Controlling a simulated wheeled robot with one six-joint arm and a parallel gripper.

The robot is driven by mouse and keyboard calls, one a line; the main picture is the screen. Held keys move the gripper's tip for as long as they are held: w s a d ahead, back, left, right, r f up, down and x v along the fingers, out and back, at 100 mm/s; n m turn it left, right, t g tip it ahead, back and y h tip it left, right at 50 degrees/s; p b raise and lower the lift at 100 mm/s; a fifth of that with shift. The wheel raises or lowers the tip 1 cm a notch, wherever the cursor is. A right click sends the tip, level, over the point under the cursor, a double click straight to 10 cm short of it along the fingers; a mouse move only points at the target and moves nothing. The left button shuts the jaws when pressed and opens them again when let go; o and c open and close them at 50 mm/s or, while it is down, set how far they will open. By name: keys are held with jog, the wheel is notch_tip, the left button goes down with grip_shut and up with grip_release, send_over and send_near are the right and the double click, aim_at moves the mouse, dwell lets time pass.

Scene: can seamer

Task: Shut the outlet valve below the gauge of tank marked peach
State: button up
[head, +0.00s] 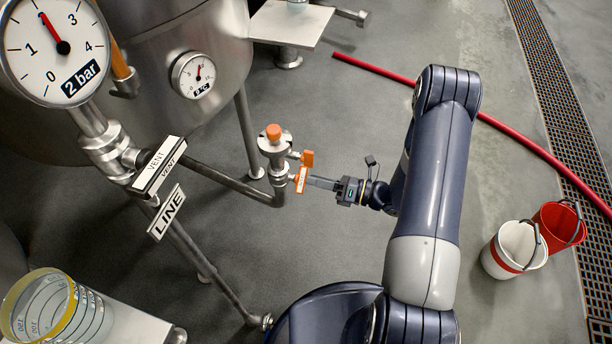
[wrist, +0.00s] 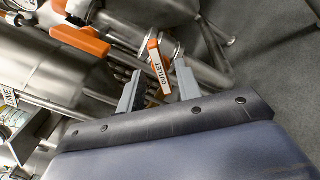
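An outlet valve handle (head: 302,180), orange with a white label, hangs at the lower side of a steel fitting with an orange cap (head: 274,132). In the wrist view the handle (wrist: 157,66) reads OUTLET. My gripper (head: 314,182) reaches it from the right. In the wrist view my gripper (wrist: 160,80) has its two fingers apart, one on each side of the handle, with gaps visible; I cannot tell whether either touches. The gauge (head: 50,48) at upper left is marked 2 bar. No peach mark is readable on the steel tank (head: 150,100).
A second orange handle (head: 308,158) sits just above the outlet handle. A pipe (head: 225,180) runs left from the fitting. VENT (head: 160,165) and LINE (head: 166,212) signs hang near the gauge. A red hose (head: 500,127) and buckets (head: 515,248) are at right. Floor between is clear.

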aim_at(302, 176)
jog(key=v, duration=0.6)
jog(key=shift+d, duration=0.25)
jog(key=shift+f, duration=0.1)
jog(key=f+b, duration=0.1)
jog(key=b, duration=0.6)
jog(key=shift+w+b, duration=0.1)
jog(key=shift+b, duration=1.05)
jog(key=b+x, duration=0.1)
jog(key=x, duration=0.2)
jog(key=b+x, duration=0.2)
jog(key=x, duration=0.2)
jog(key=r+b+x, duration=0.1)
jog(key=b+x, duration=0.1)
jog(key=x, duration=0.2)
jog(key=shift+s, duration=0.3)
